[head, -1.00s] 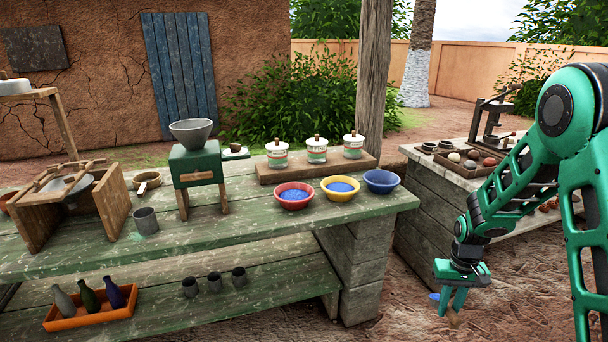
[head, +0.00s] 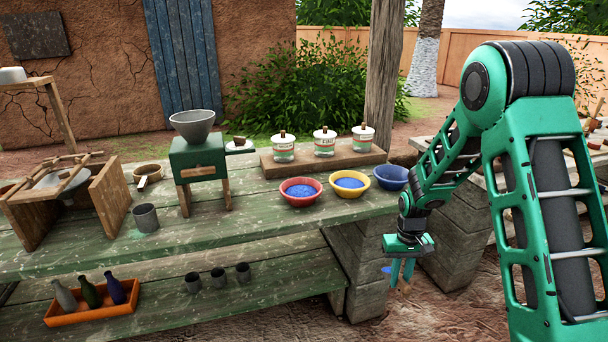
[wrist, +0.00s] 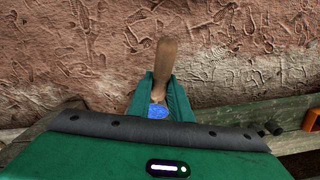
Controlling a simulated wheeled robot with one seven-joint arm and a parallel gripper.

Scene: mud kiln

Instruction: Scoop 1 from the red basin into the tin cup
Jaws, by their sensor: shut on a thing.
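The red basin (head: 301,202) stands on the green table and holds blue material. A grey tin cup (head: 146,220) stands upright on the table, far left of the basin, near the front. My gripper (head: 403,279) is off the table's right end, below tabletop height and to the right of the basin. It is shut on a scoop, whose wooden handle (wrist: 166,62) shows in the wrist view. Between the fingers a blue patch, apparently the scoop's bowl or its load, shows in the wrist view; I cannot tell which.
A yellow basin (head: 349,193) and a blue basin (head: 391,178) stand right of the red one. Behind are lidded tins on a board (head: 285,166). A green grinder (head: 198,160) stands between cup and basins. The lower shelf holds several grey cups and an orange tray (head: 92,309) of bottles.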

